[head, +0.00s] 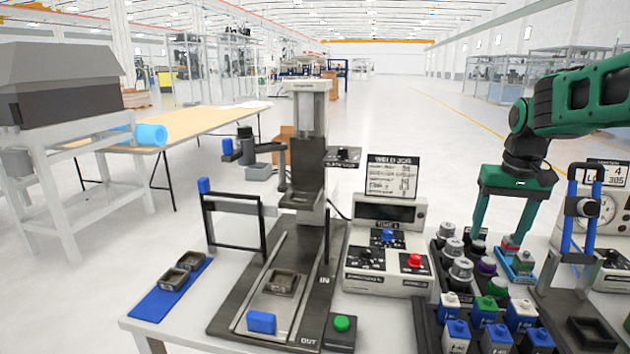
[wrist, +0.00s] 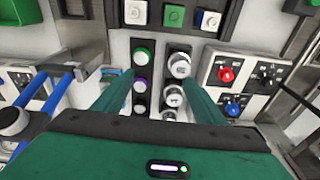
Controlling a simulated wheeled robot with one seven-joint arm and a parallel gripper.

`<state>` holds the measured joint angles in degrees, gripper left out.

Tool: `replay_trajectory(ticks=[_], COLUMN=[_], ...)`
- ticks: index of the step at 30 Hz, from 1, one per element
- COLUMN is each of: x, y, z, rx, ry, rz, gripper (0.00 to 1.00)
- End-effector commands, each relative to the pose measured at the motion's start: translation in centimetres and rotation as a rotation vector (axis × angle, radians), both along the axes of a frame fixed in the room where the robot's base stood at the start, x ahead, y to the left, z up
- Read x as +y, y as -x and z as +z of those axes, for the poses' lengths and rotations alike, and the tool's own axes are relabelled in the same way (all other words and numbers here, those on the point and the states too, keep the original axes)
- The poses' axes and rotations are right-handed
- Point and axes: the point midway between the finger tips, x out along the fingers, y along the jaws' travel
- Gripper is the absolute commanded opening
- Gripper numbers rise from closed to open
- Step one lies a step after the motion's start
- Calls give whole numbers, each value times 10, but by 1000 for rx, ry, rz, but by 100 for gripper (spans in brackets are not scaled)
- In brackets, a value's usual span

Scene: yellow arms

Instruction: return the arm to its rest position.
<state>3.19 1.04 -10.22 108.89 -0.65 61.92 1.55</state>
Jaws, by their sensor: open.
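My green arm reaches in from the right in the head view, and my gripper (head: 508,250) points down with its two fingers spread apart. It is above the right part of the table, over a dark rack (head: 430,245) of round knobs and caps. In the wrist view my gripper (wrist: 160,100) also shows its green fingers apart. Nothing is seen held between them. Grey-topped cylinders (wrist: 179,65) and a strip with green and purple buttons (wrist: 140,85) lie beyond the fingertips. Whether the fingers touch anything below cannot be told.
A blue-handled press (head: 580,215) stands close to the right of my gripper. A control box (head: 388,250) with red and blue knobs is to the left. Blue, white and green blocks (head: 485,310) fill the front rack. A tall dark press (head: 308,160) stands further left.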

Motion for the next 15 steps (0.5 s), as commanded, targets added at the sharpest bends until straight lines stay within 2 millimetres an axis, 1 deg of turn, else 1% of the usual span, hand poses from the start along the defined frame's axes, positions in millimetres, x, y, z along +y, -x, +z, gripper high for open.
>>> replay_trajectory(ticks=[1, 5, 8, 11, 14, 15], x=[-3, -11, -15, -19, -22, -22], y=[12, 41, 68, 104, 151, 171], z=[0, -4, -9, -16, -29, -35], rx=[2, 13, 23, 36, 54, 63], ry=[-2, -7, -12, -18, -27, -31], rz=[-12, -46, -75, -113, -161, -181], gripper=[65, 65, 65, 65, 65, 65])
